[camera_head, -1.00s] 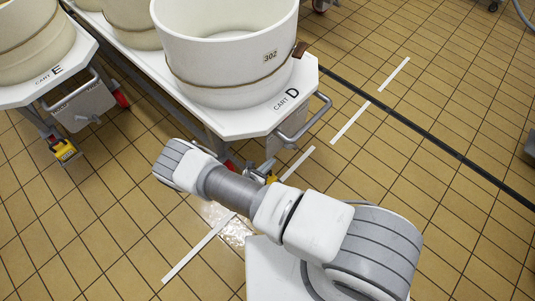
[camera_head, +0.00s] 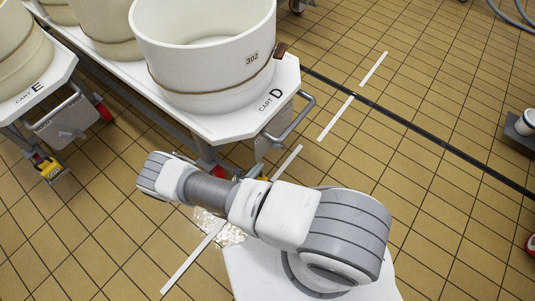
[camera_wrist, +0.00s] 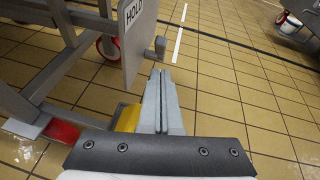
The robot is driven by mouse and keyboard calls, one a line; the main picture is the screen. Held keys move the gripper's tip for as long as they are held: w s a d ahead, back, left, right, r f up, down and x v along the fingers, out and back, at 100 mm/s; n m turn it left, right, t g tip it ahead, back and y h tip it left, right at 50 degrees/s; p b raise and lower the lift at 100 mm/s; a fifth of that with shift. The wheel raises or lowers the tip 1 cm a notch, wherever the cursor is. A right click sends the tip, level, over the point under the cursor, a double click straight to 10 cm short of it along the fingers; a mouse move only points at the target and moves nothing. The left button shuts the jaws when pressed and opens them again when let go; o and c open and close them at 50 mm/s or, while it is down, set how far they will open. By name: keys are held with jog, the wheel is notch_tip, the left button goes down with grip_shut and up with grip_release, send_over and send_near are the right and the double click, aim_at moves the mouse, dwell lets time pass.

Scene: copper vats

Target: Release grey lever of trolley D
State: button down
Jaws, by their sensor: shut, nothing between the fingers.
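Trolley D (camera_head: 222,124) is a white-topped cart marked "CART D", carrying a large pale tub. In the wrist view, a grey plate (camera_wrist: 137,38) marked "HOLD" hangs at its end. A short dark grey lever end (camera_wrist: 160,46) sticks out at the plate's right edge. My gripper (camera_wrist: 160,74) is shut and empty, its fingertips just below and in front of that lever end in the picture; I cannot tell whether they touch.
Trolley E (camera_head: 38,88) stands to the left of D. A grey push handle (camera_head: 297,122) juts from D's end.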

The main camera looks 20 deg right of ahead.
jog(key=b, duration=0.3)
send_near(278, 146)
jog(key=w+d+f, duration=0.2)
jog(key=w+f, duration=0.1)
jog(key=w, duration=0.1)
jog(key=shift+s+d+f, duration=0.1)
jog(key=shift+s+d, duration=0.1)
jog(key=shift+s, duration=0.05)
